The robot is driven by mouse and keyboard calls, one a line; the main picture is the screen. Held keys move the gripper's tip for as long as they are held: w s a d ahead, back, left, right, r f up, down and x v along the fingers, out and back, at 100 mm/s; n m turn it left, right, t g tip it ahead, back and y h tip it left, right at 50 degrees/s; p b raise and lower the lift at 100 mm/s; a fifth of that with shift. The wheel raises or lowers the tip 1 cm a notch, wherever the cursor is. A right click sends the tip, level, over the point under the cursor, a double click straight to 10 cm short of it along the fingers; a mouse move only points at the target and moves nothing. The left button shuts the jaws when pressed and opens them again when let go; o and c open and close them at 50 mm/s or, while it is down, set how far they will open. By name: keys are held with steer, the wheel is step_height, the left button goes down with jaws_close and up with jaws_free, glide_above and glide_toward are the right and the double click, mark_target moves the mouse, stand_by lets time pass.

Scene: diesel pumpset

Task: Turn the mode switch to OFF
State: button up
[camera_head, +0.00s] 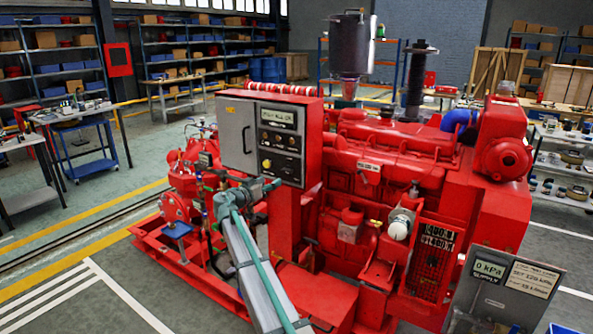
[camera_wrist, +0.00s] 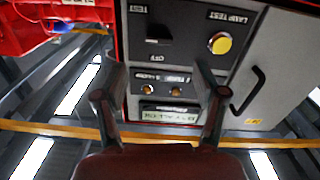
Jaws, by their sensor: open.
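The control panel (camera_head: 226,139) is a grey box with a dark face on the red pumpset. In the wrist view the panel (camera_wrist: 240,90) appears upside down. The mode switch (camera_wrist: 158,36) is a black knob on the dark face, beside the yellow lamp-test button (camera_wrist: 221,43). Small labels surround the knob, but I cannot tell which one it points at. My gripper (camera_wrist: 161,75) is open and empty, its fingers spread in front of the panel, with the knob beyond the fingertips. In the head view the switch is too small to read, and my arm reaches up to the panel's lower edge.
The small display (camera_wrist: 168,115) and two small round controls lie between my fingers in the picture. A door handle (camera_wrist: 248,92) protrudes beside the dark face. The red engine (camera_head: 390,150) fills the right side. A grey gauge plate (camera_head: 510,285) stands at front right.

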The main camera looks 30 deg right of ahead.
mark_target(285, 171)
steer(key=shift+m, duration=0.7)
steer(key=p+x, duration=0.1)
steer(key=x, duration=0.2)
steer(key=p+x, duration=0.1)
steer(key=x, duration=0.1)
steer(key=r+p+x, duration=0.1)
steer(key=x, duration=0.2)
steer(key=shift+w+d, duration=0.2)
steer(key=shift+d, duration=0.1)
steer(key=shift+p+x, duration=0.35)
steer(key=shift+x, duration=0.55)
steer(key=shift+f, duration=0.1)
steer(key=shift+s, duration=0.1)
steer(key=c, duration=1.1)
steer(key=shift+c, duration=0.2)
